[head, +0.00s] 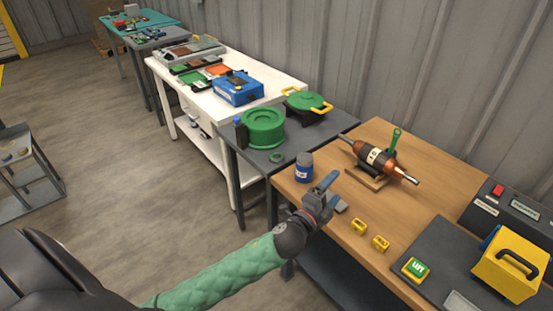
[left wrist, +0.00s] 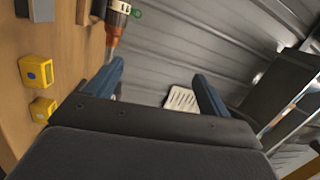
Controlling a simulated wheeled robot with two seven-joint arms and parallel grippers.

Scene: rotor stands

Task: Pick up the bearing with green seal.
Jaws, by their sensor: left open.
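A small green ring (head: 276,157), which looks like the bearing with green seal, lies on the dark grey table (head: 308,140) in front of the large green drum (head: 262,127). It is too small to make out its seal. My left gripper (head: 328,183) is above the near left part of the wooden table, right of and nearer than the ring, and apart from it. In the left wrist view its two blue fingers (left wrist: 162,85) are spread with nothing between them. The ring is not recognisable in that view. My right gripper is not in view.
A blue jar (head: 304,167) stands close by my left gripper. A copper-coloured rotor (head: 375,158) rests on a stand on the wooden table (head: 440,195). Two yellow blocks (head: 359,227) (head: 380,243) lie nearer. A dark bottle (head: 241,133) stands beside the drum.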

